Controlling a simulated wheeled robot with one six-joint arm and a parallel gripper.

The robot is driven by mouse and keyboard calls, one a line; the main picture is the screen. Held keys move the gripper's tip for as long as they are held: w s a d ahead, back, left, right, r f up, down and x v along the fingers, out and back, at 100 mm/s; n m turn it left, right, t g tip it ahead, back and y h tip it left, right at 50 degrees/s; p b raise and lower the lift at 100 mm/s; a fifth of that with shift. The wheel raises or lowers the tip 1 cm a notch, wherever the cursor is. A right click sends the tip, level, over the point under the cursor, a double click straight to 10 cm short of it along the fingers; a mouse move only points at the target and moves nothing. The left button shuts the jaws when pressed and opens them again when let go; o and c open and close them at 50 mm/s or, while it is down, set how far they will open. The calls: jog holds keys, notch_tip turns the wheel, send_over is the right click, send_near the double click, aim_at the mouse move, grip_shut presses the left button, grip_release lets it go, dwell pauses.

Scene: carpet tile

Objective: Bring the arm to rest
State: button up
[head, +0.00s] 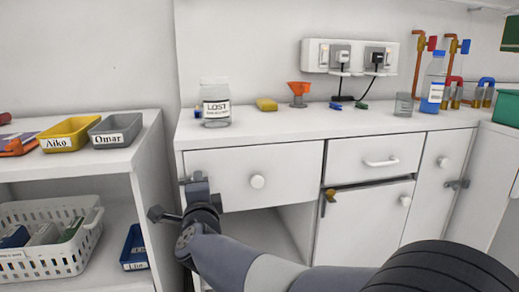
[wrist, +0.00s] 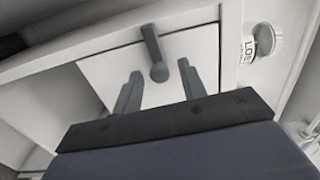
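My gripper (head: 178,200) is at the left front edge of the white cabinet (head: 222,167), left of and below the round knob of its left drawer. In the wrist view my gripper (wrist: 160,88) has its two dark fingers apart, with nothing held between them. A dark grey lever-like part (wrist: 153,50) on a white panel (wrist: 192,48) shows just beyond the fingertips. I cannot tell whether it touches them. My arm (head: 240,262) reaches in from the lower right.
The LOST jar (head: 216,108) stands on the worktop, above my gripper. An orange funnel (head: 299,91), yellow sponge (head: 267,104) and bottle (head: 433,82) are further right. At left, a shelf unit (head: 142,150) holds yellow (head: 83,124) and grey (head: 126,121) bins. A white basket (head: 35,264) sits lower.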

jog(key=shift+w+r, duration=0.1)
jog(key=shift+w, duration=0.05)
dwell(0.3)
jog(key=p+v, duration=0.3)
jog(key=v, duration=0.8)
jog(key=w+a+n, duration=0.3)
jog(key=w, duration=0.7)
jog(key=shift+w+r, duration=0.3)
jog(key=shift+r, duration=0.15)
jog(key=shift+d, duration=0.1)
